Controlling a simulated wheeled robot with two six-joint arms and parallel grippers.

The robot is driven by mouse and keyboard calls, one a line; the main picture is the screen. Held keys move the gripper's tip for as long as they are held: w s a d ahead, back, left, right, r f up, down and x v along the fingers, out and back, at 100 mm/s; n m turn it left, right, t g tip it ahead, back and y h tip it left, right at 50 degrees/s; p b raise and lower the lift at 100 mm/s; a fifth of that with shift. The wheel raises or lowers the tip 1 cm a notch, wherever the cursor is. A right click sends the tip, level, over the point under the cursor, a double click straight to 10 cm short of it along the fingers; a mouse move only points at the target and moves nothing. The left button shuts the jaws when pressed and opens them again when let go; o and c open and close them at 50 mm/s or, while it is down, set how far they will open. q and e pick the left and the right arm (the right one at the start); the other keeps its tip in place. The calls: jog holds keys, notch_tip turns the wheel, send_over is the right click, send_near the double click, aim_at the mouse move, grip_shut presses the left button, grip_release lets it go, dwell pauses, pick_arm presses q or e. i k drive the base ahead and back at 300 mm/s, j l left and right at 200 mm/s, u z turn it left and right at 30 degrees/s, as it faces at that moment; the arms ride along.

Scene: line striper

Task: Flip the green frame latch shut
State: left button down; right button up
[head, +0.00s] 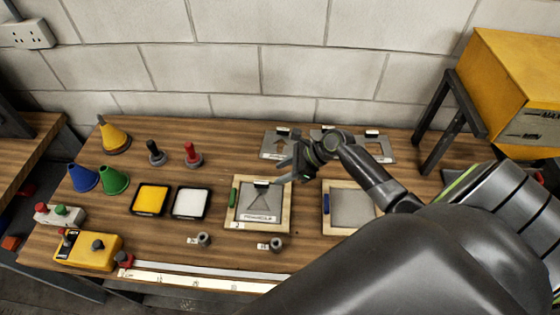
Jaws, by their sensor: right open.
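The green latch (234,197) is a small bar along the left rail of a light wooden frame (286,211). I cannot tell whether it is fully open or shut. A grey plate (263,203) with a dark crossed marking lies inside the frame. My right gripper (297,168) is open, beyond the frame's far right corner, apart from the green latch and to its right. Its fingers are small and dark, and I see nothing between them. My left gripper is not in view.
A second wooden frame with a blue latch (326,204) stands to the right, partly hidden by my right arm. Grey stencil plates (275,144) lie behind. White (190,203) and yellow (151,200) pads sit left. Two small grey knobs (204,240) (277,245) stand in front.

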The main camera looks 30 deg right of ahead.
aim_at(233, 192)
jog(key=k+j, duration=1.15)
jog(key=k, duration=0.15)
